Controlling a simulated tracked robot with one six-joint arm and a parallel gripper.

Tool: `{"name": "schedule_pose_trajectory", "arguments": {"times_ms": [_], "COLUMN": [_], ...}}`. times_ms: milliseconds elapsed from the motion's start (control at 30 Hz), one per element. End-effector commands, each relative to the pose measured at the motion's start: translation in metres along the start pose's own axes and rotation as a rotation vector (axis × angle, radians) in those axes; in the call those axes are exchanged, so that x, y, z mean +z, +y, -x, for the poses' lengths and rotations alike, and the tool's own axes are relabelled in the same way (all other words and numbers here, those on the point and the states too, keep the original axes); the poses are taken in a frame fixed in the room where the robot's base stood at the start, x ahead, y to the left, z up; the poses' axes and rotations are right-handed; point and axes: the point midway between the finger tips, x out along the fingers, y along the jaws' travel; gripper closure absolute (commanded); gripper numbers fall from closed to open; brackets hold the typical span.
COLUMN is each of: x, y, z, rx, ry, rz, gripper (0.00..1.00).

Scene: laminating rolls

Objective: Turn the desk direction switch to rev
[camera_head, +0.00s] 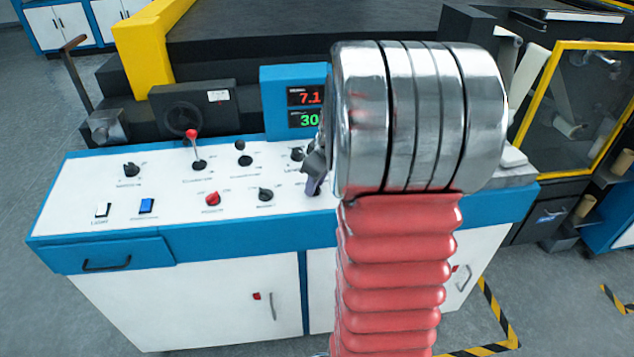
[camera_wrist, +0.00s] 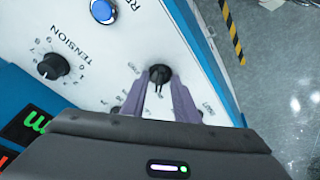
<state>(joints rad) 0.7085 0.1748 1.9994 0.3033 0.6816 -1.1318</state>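In the wrist view a black knob (camera_wrist: 160,74) sits on the white desk panel, with small labels around it too blurred to read. I cannot tell for sure that it is the direction switch. My gripper (camera_wrist: 160,82) has two purple fingers, spread apart, one on each side of this knob, with small gaps visible. In the head view my gripper (camera_head: 314,186) points down over the right part of the white control panel (camera_head: 90,182). My silver wrist and red arm hide the panel behind them, and the knob between the fingers is not visible there.
A TENSION knob (camera_wrist: 53,67) and a blue button (camera_wrist: 103,11) are nearby in the wrist view. A blue display box (camera_head: 290,75) stands behind the panel. A red-topped lever (camera_head: 192,135), a red knob (camera_head: 212,199) and a black knob (camera_head: 265,194) are left of my gripper.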

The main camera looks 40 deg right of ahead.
Motion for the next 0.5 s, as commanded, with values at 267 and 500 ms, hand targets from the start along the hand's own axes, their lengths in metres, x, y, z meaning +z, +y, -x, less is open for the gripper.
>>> {"name": "schedule_pose_trajectory", "arguments": {"times_ms": [267,500], "x": [-0.001,0.0], "y": [0.0,0.001], "z": [0.013,0.05], "rx": [0.001,0.005], "ry": [0.002,0.003], "rz": [0.0,0.0], "gripper": [0.73,0.73]}}
